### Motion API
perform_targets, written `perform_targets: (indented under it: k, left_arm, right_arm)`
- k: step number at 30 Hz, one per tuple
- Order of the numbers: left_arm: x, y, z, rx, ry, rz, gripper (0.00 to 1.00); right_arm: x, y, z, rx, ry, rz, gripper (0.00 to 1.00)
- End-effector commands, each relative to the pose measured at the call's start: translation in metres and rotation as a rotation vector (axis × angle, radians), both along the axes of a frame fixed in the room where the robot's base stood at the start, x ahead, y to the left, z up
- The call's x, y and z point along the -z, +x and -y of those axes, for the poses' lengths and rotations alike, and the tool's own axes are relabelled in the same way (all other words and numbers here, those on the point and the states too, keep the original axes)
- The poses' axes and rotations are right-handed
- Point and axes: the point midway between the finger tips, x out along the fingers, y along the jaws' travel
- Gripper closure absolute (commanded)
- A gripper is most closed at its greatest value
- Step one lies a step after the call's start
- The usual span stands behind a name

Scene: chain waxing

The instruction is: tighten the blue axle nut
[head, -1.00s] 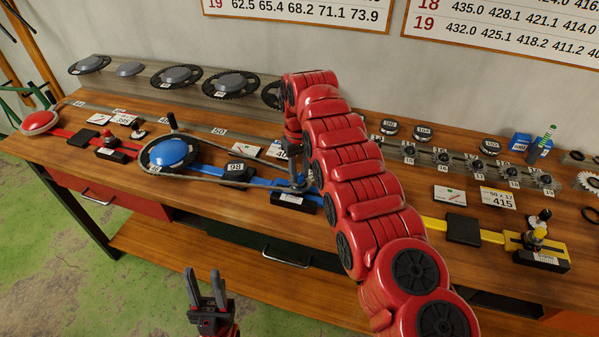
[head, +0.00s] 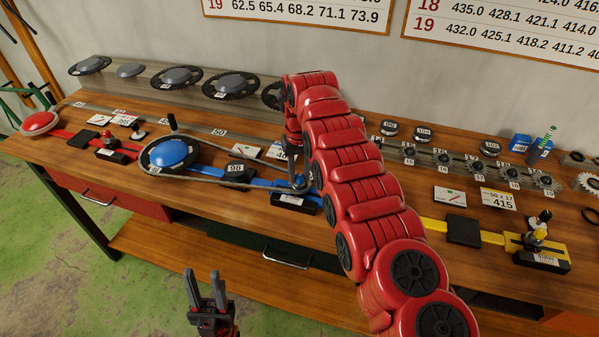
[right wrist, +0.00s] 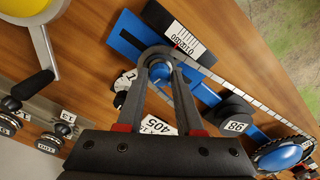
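The blue axle nut (right wrist: 159,74) shows in the right wrist view at the end of the blue bar (right wrist: 136,42). My right gripper (right wrist: 161,62) has its two fingers on either side of the nut, and the nut fills the gap between the tips. In the head view my red right arm reaches over the bench, and its gripper (head: 294,145) points down at the blue bar's right end; the nut is hidden there. A chain (head: 215,183) loops from the blue chainring (head: 170,154) to this end. My left gripper (head: 208,295) is open and empty in front of the bench.
On the bench (head: 140,201), a red rig with a red disc (head: 39,123) stands at the left and a yellow bar (head: 433,223) at the right. A black block marked 98 (head: 238,171) sits between the chain runs. Chainrings line the back shelf (head: 140,86).

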Motion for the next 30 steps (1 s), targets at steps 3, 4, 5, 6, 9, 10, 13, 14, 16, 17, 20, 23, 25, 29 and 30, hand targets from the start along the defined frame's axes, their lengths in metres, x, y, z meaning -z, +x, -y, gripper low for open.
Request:
perform_targets:
  k: [3, 4, 5, 6, 9, 10, 13, 14, 16, 17, 20, 23, 25, 29, 30]
  left_arm:
    - [0.0, 0.0, 0.0, 0.0, 0.0, 0.0, 0.61]
    - [0.0, 0.0, 0.0, 0.0, 0.0, 0.0, 0.61]
    - [0.0, 0.0, 0.0, 0.0, 0.0, 0.0, 0.61]
    - [0.0, 0.0, 0.0, 0.0, 0.0, 0.0, 0.61]
    - [0.0, 0.0, 0.0, 0.0, 0.0, 0.0, 0.61]
    - [0.0, 0.0, 0.0, 0.0, 0.0, 0.0, 0.61]
    - [-0.001, 0.0, 0.0, 0.0, 0.0, 0.0, 0.61]
    - [-0.002, 0.0, 0.0, 0.0, 0.0, 0.0, 0.61]
    - [-0.004, 0.0, 0.0, 0.0, 0.0, 0.0, 0.61]
    - [-0.006, 0.0, 0.0, 0.0, 0.0, 0.0, 0.61]
    - [-0.015, 0.0, 0.0, 0.0, 0.0, 0.0, 0.61]
    - [-0.029, 0.0, 0.0, 0.0, 0.0, 0.0, 0.61]
    - [-0.043, 0.0, 0.0, 0.0, 0.0, 0.0, 0.61]
    - [-0.071, 0.0, 0.0, 0.0, 0.0, 0.0, 0.61]
    - [-0.079, 0.0, 0.0, 0.0, 0.0, 0.0, 0.61]
  right_arm:
    - [0.0, 0.0, 0.0, 0.0, 0.0, -0.001, 0.41]
    - [0.0, 0.0, 0.0, 0.0, 0.0, -0.001, 0.39]
    - [0.0, 0.0, 0.0, 0.0, 0.0, -0.001, 0.39]
    - [0.0, 0.0, 0.0, 0.0, 0.0, -0.001, 0.39]
    - [0.0, 0.0, 0.0, -0.001, -0.001, -0.002, 0.39]
    - [0.0, 0.0, 0.0, -0.001, -0.001, -0.002, 0.39]
    - [-0.001, 0.0, 0.0, -0.001, -0.001, -0.002, 0.39]
    - [-0.002, 0.0, 0.0, -0.001, -0.001, -0.002, 0.39]
    - [-0.006, 0.0, 0.0, -0.001, 0.0, -0.001, 0.39]
    - [-0.009, 0.0, 0.0, -0.001, 0.0, -0.001, 0.39]
    - [-0.023, -0.001, 0.0, -0.001, 0.0, -0.001, 0.39]
    - [-0.042, -0.001, 0.0, -0.001, -0.001, -0.002, 0.39]
    - [-0.054, -0.001, 0.0, -0.001, -0.001, -0.003, 0.39]
    - [-0.081, -0.001, 0.0, -0.001, -0.001, -0.002, 0.39]
    - [-0.091, -0.001, 0.0, -0.001, -0.001, -0.002, 0.39]
